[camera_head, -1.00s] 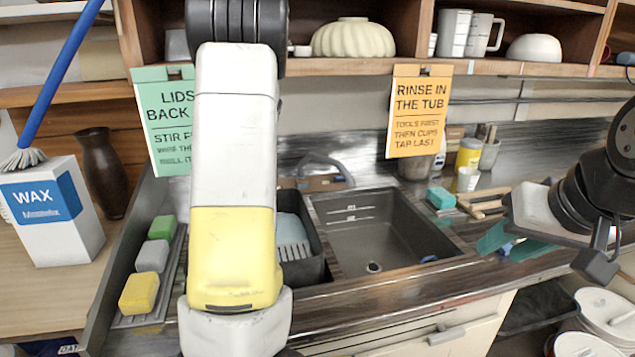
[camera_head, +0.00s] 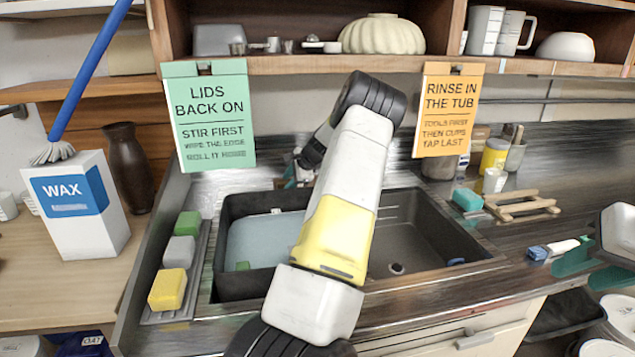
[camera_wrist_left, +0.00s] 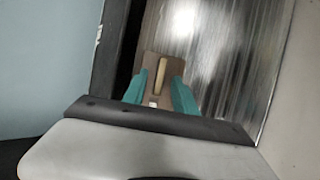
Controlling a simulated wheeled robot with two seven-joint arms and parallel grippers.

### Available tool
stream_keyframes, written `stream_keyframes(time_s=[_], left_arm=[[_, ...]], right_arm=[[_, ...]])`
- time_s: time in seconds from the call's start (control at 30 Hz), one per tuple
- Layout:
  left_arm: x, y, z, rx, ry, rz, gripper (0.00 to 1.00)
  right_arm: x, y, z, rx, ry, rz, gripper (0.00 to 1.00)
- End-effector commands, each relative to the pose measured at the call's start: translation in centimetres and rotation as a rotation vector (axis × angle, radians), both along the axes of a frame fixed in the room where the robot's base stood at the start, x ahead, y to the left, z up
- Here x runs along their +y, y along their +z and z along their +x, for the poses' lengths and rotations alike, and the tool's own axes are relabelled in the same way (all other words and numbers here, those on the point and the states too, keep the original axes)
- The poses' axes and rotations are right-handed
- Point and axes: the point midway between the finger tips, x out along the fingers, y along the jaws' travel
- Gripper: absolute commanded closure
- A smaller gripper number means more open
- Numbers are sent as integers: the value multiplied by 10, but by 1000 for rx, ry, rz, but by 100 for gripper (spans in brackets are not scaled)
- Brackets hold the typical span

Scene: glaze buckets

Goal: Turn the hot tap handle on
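In the left wrist view, a brass-coloured bar (camera_wrist_left: 160,75) stands on a brown block (camera_wrist_left: 151,62); it looks like a tap handle, but I cannot tell if it is the hot one. My left gripper (camera_wrist_left: 161,98) is open, its teal fingertips apart on either side of the bar's near end. I cannot tell whether they touch it. In the head view my left arm hides most of the tap and the gripper behind the sink (camera_head: 425,215). My right gripper (camera_head: 592,268) is open and empty at the right edge, above the counter.
A dark tub (camera_head: 222,255) sits at the sink's left. Sponges (camera_head: 180,250) lie on a tray left of it. A teal block (camera_head: 467,200), a wooden rack (camera_head: 520,207) and a brush (camera_head: 553,249) lie on the right counter. Signs hang from the shelf (camera_head: 330,66).

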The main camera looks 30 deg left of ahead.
Motion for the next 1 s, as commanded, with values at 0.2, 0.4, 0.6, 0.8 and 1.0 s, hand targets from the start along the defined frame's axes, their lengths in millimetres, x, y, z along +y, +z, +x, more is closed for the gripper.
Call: stream_keyframes(time_s=[0.2,0.4,0.6,0.8,1.0], left_arm=[[9,-11,3,-2,0,0,66],[9,-11,3,-1,0,-1,66],[9,-11,3,-1,0,-1,100],[9,-11,3,-1,0,-1,100],[9,-11,3,-10,20,-12,100]], right_arm=[[0,0,0,0,0,0,64],[0,0,0,0,0,0,64],[0,0,0,0,0,0,64],[0,0,0,0,0,0,64],[0,0,0,0,0,0,64]])
